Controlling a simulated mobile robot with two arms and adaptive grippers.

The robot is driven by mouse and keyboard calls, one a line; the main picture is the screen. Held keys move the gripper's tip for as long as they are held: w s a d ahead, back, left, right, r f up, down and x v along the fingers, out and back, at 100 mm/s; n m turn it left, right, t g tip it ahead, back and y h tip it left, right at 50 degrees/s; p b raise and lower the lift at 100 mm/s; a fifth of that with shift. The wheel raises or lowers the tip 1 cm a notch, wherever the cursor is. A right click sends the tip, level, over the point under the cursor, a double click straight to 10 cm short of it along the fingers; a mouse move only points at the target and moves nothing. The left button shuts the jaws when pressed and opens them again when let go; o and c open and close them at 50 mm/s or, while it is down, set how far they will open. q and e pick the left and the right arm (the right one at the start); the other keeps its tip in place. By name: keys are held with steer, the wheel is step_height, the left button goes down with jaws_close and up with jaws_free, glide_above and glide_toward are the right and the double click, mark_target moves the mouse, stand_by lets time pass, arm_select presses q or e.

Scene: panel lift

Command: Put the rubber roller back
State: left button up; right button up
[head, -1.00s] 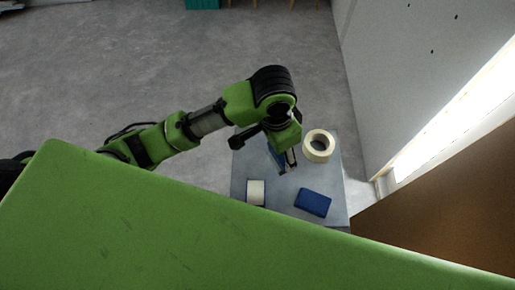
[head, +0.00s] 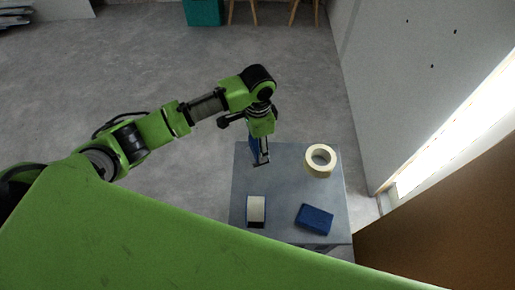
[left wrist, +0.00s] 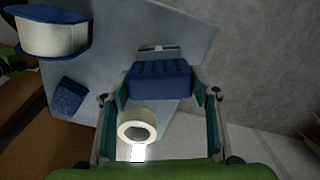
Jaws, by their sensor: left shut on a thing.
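My left gripper (head: 261,146) is over the far left part of the small grey table (head: 282,180). It is shut on a blue tool (left wrist: 160,82), with a finger on either side of its ribbed blue body in the left wrist view. A pale metallic strip shows just past the blue body. The tool's working end is not clear, so I cannot tell for sure that it is the rubber roller. Its blue also shows beside the fingers in the head view (head: 253,147). Whether it touches the table is unclear. My right gripper is out of view.
On the table are a cream tape roll (head: 320,160), a blue block (head: 314,219) and a cream-and-blue piece (head: 256,210). The middle of the tabletop is clear. A pale wall (head: 410,80) stands to the right. A green panel (head: 150,235) covers the near view.

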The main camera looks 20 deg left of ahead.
arm_select(q)
steer(key=shift+w+a+f, duration=0.2)
steer(key=shift+w+f, duration=0.4)
steer(key=shift+f, duration=0.2)
step_height(320, 180, down, 3)
steer(key=shift+s+r, duration=0.1)
steer(key=shift+c, duration=0.5)
steer(key=o, duration=1.1)
steer(key=shift+r, duration=0.1)
step_height(320, 180, up, 12)
steer(key=shift+f, duration=0.1)
